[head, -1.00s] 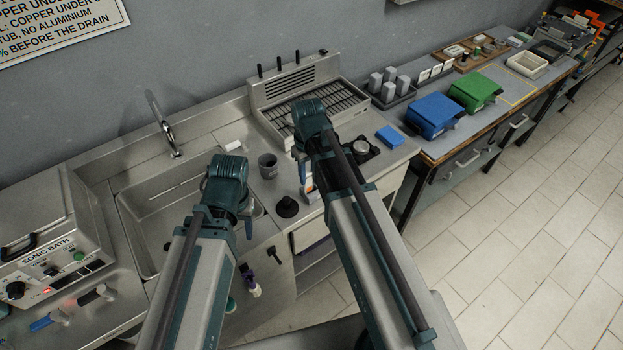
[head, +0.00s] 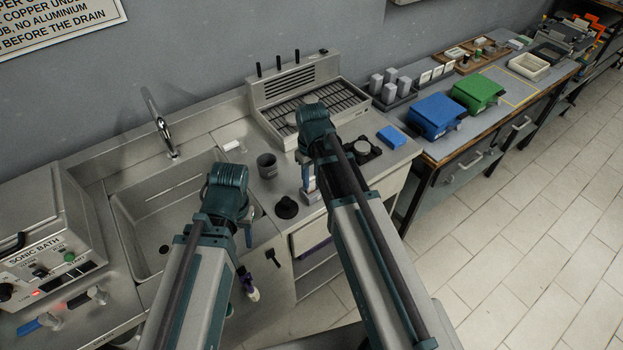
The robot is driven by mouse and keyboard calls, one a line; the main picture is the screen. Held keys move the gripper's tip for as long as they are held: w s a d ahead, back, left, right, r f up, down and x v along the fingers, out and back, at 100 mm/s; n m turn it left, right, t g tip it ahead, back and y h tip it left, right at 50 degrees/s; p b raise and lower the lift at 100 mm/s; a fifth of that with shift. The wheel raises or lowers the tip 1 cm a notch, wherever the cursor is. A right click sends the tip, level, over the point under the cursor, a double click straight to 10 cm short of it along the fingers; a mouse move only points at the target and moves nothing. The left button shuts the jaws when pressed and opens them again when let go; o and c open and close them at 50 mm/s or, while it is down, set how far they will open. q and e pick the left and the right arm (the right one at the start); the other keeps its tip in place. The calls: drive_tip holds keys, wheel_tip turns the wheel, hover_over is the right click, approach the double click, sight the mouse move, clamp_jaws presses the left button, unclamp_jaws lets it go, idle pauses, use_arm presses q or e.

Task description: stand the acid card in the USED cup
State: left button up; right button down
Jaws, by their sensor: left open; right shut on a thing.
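A dark grey cup (head: 267,166), which may be the USED cup, stands upright on the steel counter right of the sink; no label is readable. My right gripper (head: 308,180) is mostly hidden behind its own wrist, to the right of the cup and apart from it. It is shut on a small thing. A small white and blue piece (head: 311,196) shows just below it; I cannot tell whether this is the acid card. My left gripper (head: 246,222) is open over the front right edge of the sink, its fingers partly hidden by its wrist.
A black cone-shaped piece (head: 286,208) stands on the counter between the grippers. A small white block (head: 233,147) lies behind the cup. The sink (head: 160,215) and tap (head: 161,128) are left, a slatted tray (head: 318,108) behind, a blue block (head: 391,136) right.

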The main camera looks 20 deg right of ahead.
drive_tip(key=shift+f, duration=0.25)
drive_tip(key=c, duration=0.9)
unclamp_jaws()
drive_tip(key=shift+r, duration=0.1)
drive_tip(key=shift+o, duration=0.2)
drive_tip(key=shift+r, duration=0.1)
wheel_tip(320, 180, up, 12)
drive_tip(key=p, duration=1.2)
drive_tip(key=s+a+h, duration=0.1)
drive_tip(key=s+a, duration=0.9)
drive_tip(key=s, duration=0.4)
drive_tip(key=shift+a+r, duration=0.15)
drive_tip(key=shift+a, duration=0.15)
drive_tip(key=shift+s, duration=0.1)
